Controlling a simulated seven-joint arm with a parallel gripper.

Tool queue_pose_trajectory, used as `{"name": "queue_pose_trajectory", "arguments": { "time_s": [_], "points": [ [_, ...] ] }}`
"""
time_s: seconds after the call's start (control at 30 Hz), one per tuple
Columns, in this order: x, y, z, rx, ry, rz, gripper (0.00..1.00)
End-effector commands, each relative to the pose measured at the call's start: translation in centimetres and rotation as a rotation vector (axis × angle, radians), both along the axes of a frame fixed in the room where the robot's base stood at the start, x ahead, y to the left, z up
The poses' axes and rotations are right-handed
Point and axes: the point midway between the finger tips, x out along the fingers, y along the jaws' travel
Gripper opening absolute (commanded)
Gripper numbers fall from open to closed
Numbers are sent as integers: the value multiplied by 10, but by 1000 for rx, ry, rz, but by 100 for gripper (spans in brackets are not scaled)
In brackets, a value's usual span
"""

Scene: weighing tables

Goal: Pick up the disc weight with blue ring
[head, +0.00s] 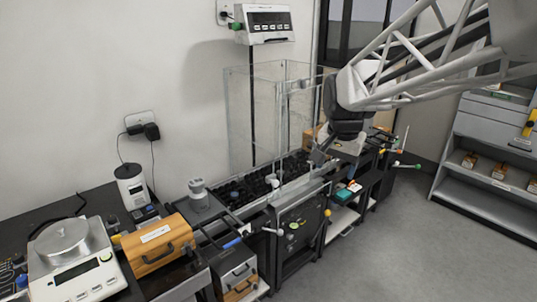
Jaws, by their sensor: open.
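My gripper (322,156) hangs at the right end of the bench row, beside the clear glass enclosure (262,110), with my arm reaching in from the upper right. Its fingers are small and dark here, and I see nothing held between them. A dark bed (262,186) with several small dark pieces lies at the foot of the enclosure. A small bluish piece (235,193) shows at its left part. I cannot tell whether it is the disc weight with blue ring; no such weight is clearly visible.
A balance (72,262) with a round pan and a wooden case (157,246) stand at the lower left. A display (265,22) stands on a pole behind the enclosure. A grey shelf unit (500,150) is at the right. The floor (410,250) between is clear.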

Motion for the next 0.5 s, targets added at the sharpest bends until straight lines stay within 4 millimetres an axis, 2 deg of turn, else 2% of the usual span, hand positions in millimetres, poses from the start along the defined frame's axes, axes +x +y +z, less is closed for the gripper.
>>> {"name": "queue_pose_trajectory", "arguments": {
  "time_s": [0.1,0.5],
  "points": [
    [28,11,-4,7,10,-38,72],
    [116,52,-23,30,36,-180,72]
  ]
}}
